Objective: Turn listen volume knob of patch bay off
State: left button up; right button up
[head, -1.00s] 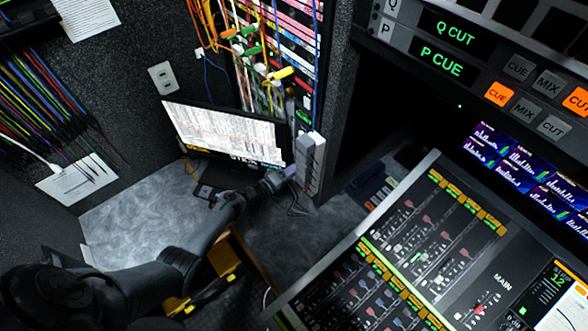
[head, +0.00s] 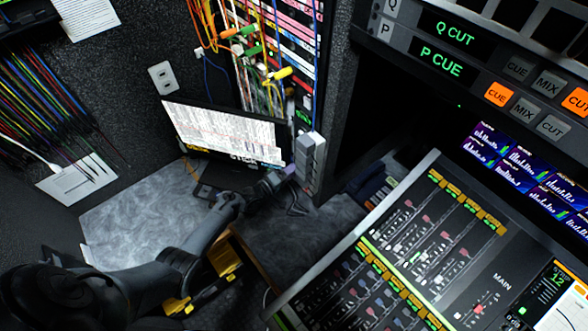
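The patch bay (head: 291,45) is the tall rack at the top centre, with pink and white strips and many plugged cables. A small green display (head: 303,116) shows low on it. I cannot make out the listen volume knob at this size. My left arm comes in from the lower left, and its wrist end reaches the monitor's lower right corner, below the patch bay. My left gripper (head: 286,174) is small and dark there, near a grey block; its fingers cannot be made out. My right gripper is not in view.
A lit monitor (head: 225,134) stands left of and below the patch bay. A grey block with square faces (head: 311,158) stands right beside it. Loose cables (head: 265,85) hang before the rack. A mixing console (head: 400,265) fills the lower right. Grey desk surface (head: 135,215) is clear at left.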

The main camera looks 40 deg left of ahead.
pick_arm(q)
jog(key=s+a+p, duration=0.1)
jog(key=s+a, duration=0.1)
jog(key=s, duration=0.8)
jog(key=shift+s, duration=0.2)
jog(key=shift+s, duration=0.1)
